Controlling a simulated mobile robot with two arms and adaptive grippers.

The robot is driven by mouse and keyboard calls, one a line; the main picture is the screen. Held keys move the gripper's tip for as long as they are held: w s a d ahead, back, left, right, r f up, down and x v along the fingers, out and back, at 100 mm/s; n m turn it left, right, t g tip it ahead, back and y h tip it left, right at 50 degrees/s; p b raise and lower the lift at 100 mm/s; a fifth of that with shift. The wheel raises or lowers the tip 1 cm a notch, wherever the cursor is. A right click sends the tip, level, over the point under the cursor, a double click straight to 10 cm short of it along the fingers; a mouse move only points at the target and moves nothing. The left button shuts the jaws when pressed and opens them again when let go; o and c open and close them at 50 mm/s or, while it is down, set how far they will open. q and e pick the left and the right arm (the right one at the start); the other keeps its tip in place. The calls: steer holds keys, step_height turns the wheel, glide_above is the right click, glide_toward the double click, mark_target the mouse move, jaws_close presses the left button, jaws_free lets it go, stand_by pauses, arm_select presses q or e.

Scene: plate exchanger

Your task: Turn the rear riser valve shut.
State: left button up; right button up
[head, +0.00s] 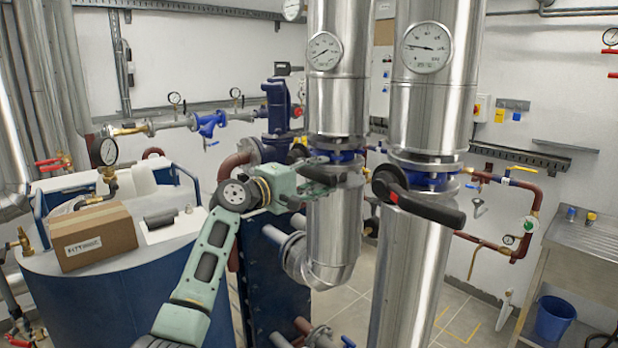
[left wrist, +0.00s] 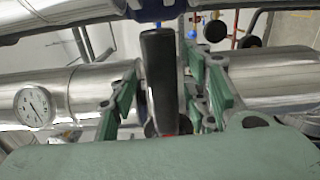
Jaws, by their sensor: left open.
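The rear riser valve has a blue body (head: 340,156) between flanges on the left-hand steel riser (head: 334,100). Its black lever handle (left wrist: 160,80) stands between my fingers in the left wrist view, with a bit of red at its lower end. My left gripper (head: 318,178), green and open, is at this valve in the head view and hides most of the handle there. In the left wrist view the fingers of this gripper (left wrist: 162,105) lie on either side of the handle, with gaps visible. My right gripper is not in view.
The nearer right-hand riser (head: 432,95) has its own valve with a black lever (head: 425,200) sticking out, close to the right of my gripper. A cardboard box (head: 94,236) sits on the blue tank at left. A blue bucket (head: 555,318) stands at right.

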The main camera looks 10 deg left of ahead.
arm_select(q)
steer(key=v, duration=1.2)
steer(key=shift+d, duration=0.1)
